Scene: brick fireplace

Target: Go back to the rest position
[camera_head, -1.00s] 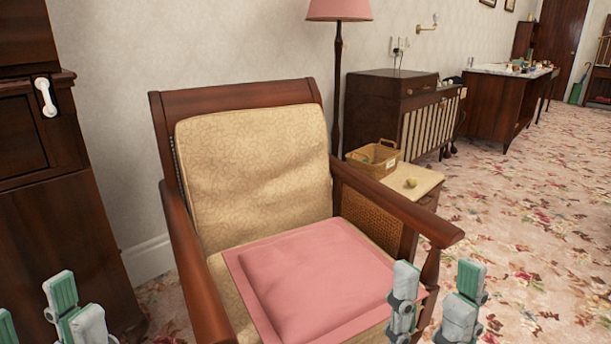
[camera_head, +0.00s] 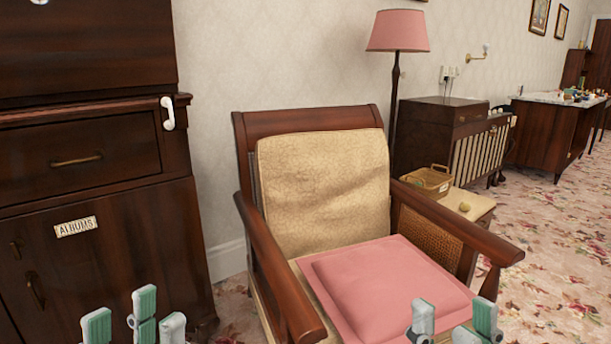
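My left gripper (camera_head: 134,322) shows at the bottom left in front of the dark cabinet, its fingers apart with nothing between them. My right gripper (camera_head: 453,322) shows at the bottom right, in front of the pink cushion (camera_head: 390,282). Its fingers are also apart and nothing is seen between them. The cushion lies on the seat of the wooden armchair (camera_head: 305,120). The lower parts of both grippers are cut off by the picture's bottom edge.
A dark wooden cabinet (camera_head: 125,245) with a label reading ALBUMS (camera_head: 76,227) stands at the left. Right of the armchair are a small table (camera_head: 478,203) with a basket (camera_head: 428,182), a pink lamp (camera_head: 398,31) and a radiogram (camera_head: 440,125). Open carpet (camera_head: 560,255) lies at the right.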

